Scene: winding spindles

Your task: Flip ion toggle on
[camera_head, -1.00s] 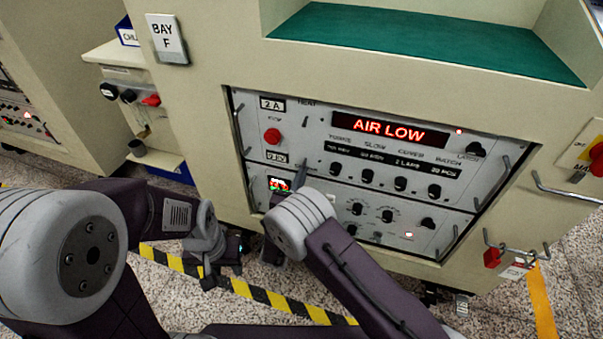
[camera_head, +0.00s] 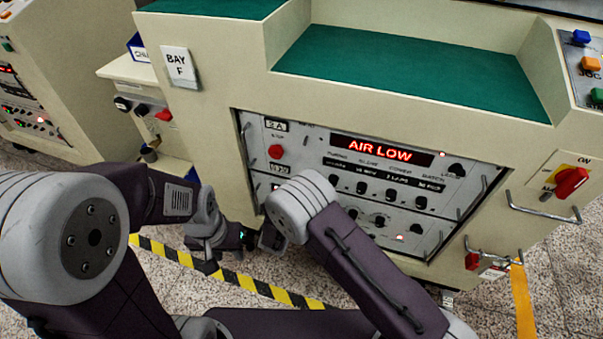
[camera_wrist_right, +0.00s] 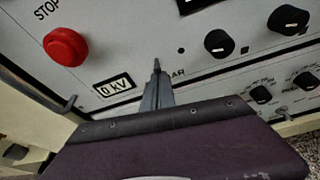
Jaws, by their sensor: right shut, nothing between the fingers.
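The control panel (camera_head: 330,150) on the cream machine shows a red AIR LOW display (camera_head: 380,149). My right gripper (camera_wrist_right: 157,68) is shut and empty in the right wrist view, its tips close to the panel between the 0 kV label (camera_wrist_right: 115,86) and a partly covered label ending in "AR" (camera_wrist_right: 178,72). Whether the tips touch the panel cannot be told. I cannot make out the ion toggle; the fingers and wrist cover that area. In the head view the right fingers are hidden. My left gripper (camera_head: 208,262) hangs low, left of the panel; its jaws are unclear.
A red STOP button (camera_wrist_right: 66,47) is close to the right gripper, with black knobs (camera_wrist_right: 219,43) to the right. Handles (camera_head: 541,207) stick out from the machine front at right, near a red rotary switch (camera_head: 571,182). Yellow-black tape (camera_head: 247,285) marks the floor.

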